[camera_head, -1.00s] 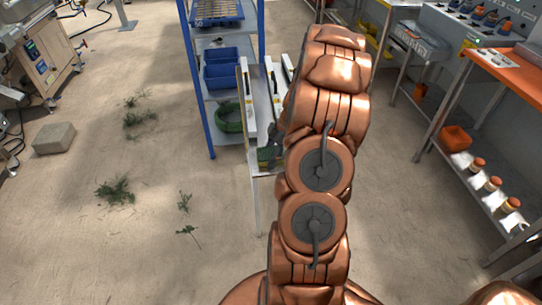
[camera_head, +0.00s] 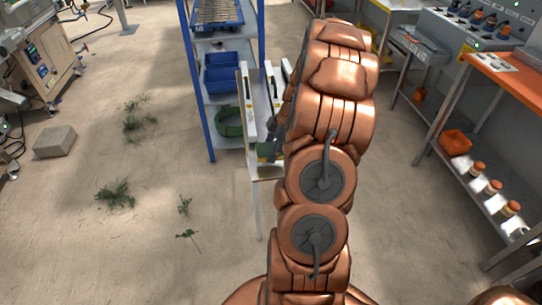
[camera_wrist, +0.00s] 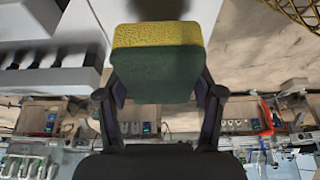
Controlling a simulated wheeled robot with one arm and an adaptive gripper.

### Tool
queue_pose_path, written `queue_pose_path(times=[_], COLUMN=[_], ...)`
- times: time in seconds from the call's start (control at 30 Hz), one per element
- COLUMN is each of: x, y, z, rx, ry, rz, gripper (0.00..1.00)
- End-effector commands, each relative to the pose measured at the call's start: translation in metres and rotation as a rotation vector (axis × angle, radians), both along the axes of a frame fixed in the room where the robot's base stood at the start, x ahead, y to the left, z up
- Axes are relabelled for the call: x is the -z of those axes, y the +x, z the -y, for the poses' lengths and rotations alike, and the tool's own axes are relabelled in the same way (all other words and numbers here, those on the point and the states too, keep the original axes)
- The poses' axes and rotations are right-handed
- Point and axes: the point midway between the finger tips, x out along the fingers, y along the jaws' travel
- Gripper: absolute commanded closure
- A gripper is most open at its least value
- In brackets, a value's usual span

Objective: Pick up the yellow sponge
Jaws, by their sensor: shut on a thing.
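The sponge (camera_wrist: 157,70), with a yellow band and a dark green face, is in the middle of the wrist view. My gripper (camera_wrist: 160,97) is shut on it, with a dark finger against each side. In the head view my copper arm covers much of the narrow bench, and the yellow of the sponge cannot be made out there.
An orange-topped bench (camera_head: 500,72) with an orange box (camera_head: 456,142) below is at the right. The floor at left is mostly clear, with plant scraps (camera_head: 115,195) and a block (camera_head: 54,142).

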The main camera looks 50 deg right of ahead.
Motion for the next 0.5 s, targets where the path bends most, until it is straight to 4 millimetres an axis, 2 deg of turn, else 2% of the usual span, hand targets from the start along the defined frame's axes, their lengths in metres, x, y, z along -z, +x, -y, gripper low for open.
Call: queue_pose_path(times=[0.03, 0.27, 0.5], x=[0.002, -0.001, -0.004], y=[-0.001, -0.002, -0.005], z=[-0.009, -0.037, -0.081], rx=[-0.005, -0.005, -0.006], ry=[0.003, 0.002, 0.003], rz=[-0.002, -0.001, 0.000], gripper=[0.45, 0.45, 0.45])
